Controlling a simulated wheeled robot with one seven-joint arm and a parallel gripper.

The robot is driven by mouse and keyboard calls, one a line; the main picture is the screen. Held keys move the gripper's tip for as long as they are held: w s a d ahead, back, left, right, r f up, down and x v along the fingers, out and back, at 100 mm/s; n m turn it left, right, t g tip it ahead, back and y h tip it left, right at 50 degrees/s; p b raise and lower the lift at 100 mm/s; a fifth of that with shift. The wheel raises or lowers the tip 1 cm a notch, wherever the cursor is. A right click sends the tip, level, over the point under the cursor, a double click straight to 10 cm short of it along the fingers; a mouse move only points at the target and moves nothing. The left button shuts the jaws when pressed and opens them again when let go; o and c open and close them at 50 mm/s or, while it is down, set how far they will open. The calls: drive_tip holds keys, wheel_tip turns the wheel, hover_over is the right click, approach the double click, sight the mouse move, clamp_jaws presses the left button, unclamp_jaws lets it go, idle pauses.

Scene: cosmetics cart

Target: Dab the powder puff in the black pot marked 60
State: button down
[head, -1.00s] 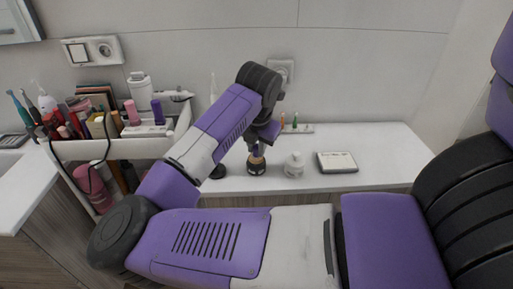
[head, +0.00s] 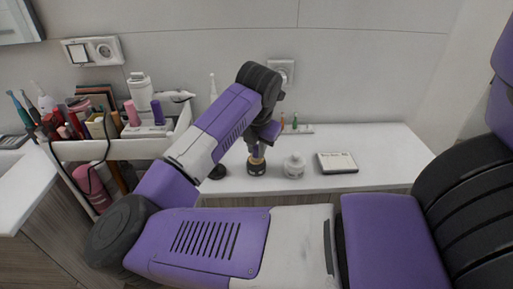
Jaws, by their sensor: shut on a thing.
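My gripper (head: 257,150) points down over a small black pot (head: 257,169) on the white counter. It is shut on the tan powder puff (head: 256,160), of which only a small part shows. The puff's lower end is at the mouth of the black pot; I cannot tell how deep it sits. The pot stands upright, and any marking on it is too small to read.
A white lidded jar (head: 294,167) stands just right of the pot, with a flat box (head: 337,163) further right. A black round base (head: 217,172) stands to the left. The crowded cart (head: 150,148) is further left. The counter's right end is clear.

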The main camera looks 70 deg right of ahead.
sight(257, 146)
drive_tip(key=shift+r+p, duration=1.15)
drive_tip(key=shift+r, duration=2.3)
